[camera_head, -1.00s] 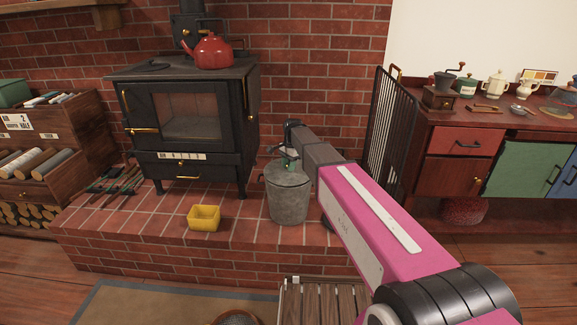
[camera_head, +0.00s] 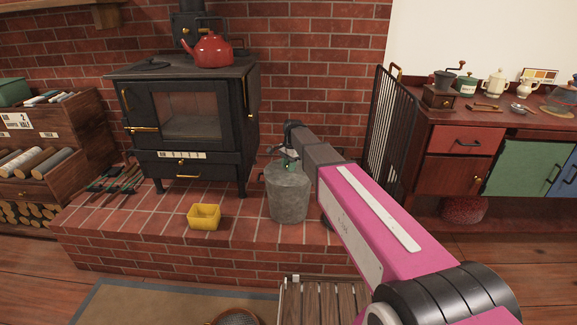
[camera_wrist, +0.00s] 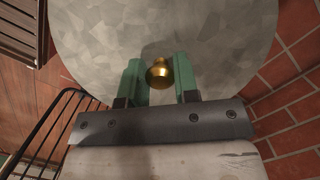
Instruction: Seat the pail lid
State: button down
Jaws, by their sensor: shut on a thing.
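The grey metal pail (camera_head: 288,200) stands upright on the brick hearth, right of the stove. Its round grey lid (camera_wrist: 100,35) fills the upper wrist view, with a brass knob (camera_wrist: 159,73) at its middle. My gripper (camera_wrist: 160,80) is shut on this knob, one green finger on each side. In the head view my gripper (camera_head: 287,163) is right over the pail's top, and the lid appears to be at the pail's mouth. My gripper and arm partly cover that area, so I cannot tell whether the rim sits flush all round.
A yellow tub (camera_head: 204,217) sits on the hearth left of the pail. The black stove (camera_head: 190,120) with a red kettle (camera_head: 212,50) stands behind it. A black fireguard (camera_head: 387,130) is at the right, beside the counter. A slatted wooden stool (camera_head: 318,303) is in front.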

jog(key=shift+f, duration=0.1)
dwell(0.6)
jog(key=c, duration=0.8)
grip_release()
jog(key=shift+r, duration=0.2)
jog(key=shift+r, duration=3.3)
